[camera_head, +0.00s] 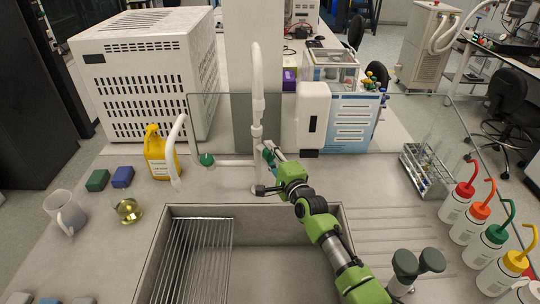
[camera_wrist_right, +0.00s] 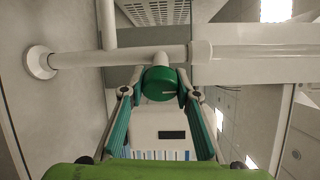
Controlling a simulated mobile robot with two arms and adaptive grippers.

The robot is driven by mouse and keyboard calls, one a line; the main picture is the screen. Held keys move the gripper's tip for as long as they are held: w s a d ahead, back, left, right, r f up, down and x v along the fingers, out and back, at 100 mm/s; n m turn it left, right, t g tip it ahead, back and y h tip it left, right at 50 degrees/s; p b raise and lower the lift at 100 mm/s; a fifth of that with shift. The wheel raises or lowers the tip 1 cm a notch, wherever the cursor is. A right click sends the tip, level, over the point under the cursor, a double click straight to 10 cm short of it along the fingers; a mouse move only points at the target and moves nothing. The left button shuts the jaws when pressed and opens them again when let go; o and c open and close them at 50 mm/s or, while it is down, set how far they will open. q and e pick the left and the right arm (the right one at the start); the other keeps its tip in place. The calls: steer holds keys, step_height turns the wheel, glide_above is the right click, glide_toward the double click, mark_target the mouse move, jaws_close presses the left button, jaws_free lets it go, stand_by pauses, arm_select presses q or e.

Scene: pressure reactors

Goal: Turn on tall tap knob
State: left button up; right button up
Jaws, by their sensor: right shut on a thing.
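The tall white tap (camera_head: 257,100) stands upright behind the sink. A green tap knob (camera_wrist_right: 159,83) on a short white stub fills the middle of the right wrist view. My right gripper (camera_head: 268,153) reaches over the sink to the tap's base. In the wrist view its two green fingers (camera_wrist_right: 159,92) lie on either side of the knob and are shut on it. Another green knob (camera_head: 206,159) shows at the left end of the tap's horizontal pipe. My left gripper is out of view.
The sink (camera_head: 280,250) with a wire rack (camera_head: 190,260) lies in front. A glass screen (camera_head: 225,120) stands behind the tap. A yellow bottle (camera_head: 158,155) and a hooked white spout (camera_head: 175,150) are at left. Several wash bottles (camera_head: 458,200) line the right side.

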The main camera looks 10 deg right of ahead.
steer(key=n+t+b, duration=0.1)
steer(key=n+b, duration=0.2)
steer(key=b, duration=0.1)
steer(key=n+b, duration=0.3)
steer(key=n, duration=0.1)
steer(key=shift+f+t+y+b, duration=0.2)
steer(key=shift+t+y+b, duration=0.15)
steer(key=shift+t+y, duration=0.05)
steer(key=shift+r+n+y+b, duration=0.2)
steer(key=shift+n+y+b, duration=0.2)
steer(key=shift+n+b, duration=0.8)
steer(key=o, duration=1.1)
steer(key=v, duration=1.2)
steer(key=shift+f, duration=0.15)
